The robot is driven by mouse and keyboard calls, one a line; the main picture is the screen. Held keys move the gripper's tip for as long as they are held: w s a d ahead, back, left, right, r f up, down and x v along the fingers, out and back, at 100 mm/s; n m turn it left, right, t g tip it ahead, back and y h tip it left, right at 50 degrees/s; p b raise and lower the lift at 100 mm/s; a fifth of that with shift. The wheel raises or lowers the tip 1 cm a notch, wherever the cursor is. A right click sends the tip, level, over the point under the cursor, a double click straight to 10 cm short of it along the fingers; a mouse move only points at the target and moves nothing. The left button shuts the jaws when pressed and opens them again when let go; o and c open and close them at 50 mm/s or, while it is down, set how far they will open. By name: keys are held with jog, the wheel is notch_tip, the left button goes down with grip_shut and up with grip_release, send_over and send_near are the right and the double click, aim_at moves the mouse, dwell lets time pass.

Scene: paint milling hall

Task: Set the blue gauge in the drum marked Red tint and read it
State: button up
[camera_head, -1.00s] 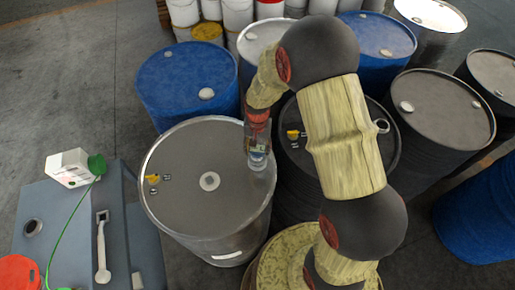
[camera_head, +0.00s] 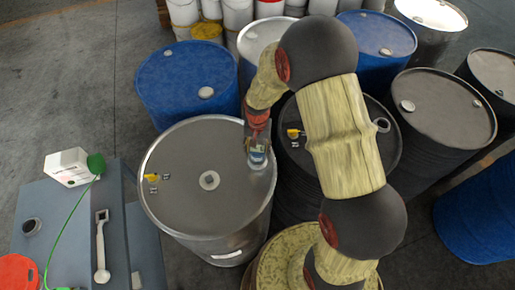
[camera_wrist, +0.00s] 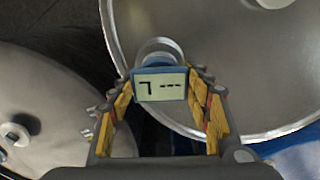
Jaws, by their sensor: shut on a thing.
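My gripper (camera_head: 257,150) is over the right-hand edge of the lid of the front grey drum (camera_head: 190,140). It is shut on the blue gauge (camera_wrist: 160,70), whose display faces the wrist camera and shows a "7"-like mark and dashes. The gauge also shows small in the head view (camera_head: 257,157). In the wrist view, a pale ring (camera_wrist: 160,45) sits just beyond the gauge, at the lid's edge. I cannot tell whether the gauge is in an opening or above it. The tags on the drum lids are too small to read, so I cannot tell which is Red tint.
A dark drum (camera_head: 297,163) with a ring near its edge (camera_head: 382,125) stands close to the right, partly behind my arm. A blue drum (camera_head: 170,75) stands behind. A grey bench (camera_head: 60,215) at left holds a white box (camera_head: 66,166) and a wrench-like tool (camera_head: 102,245).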

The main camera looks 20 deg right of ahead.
jog(key=shift+f+b, duration=0.3)
jog(key=shift+f, duration=0.2)
jog(key=o, duration=1.5)
notch_tip(320, 180, up, 12)
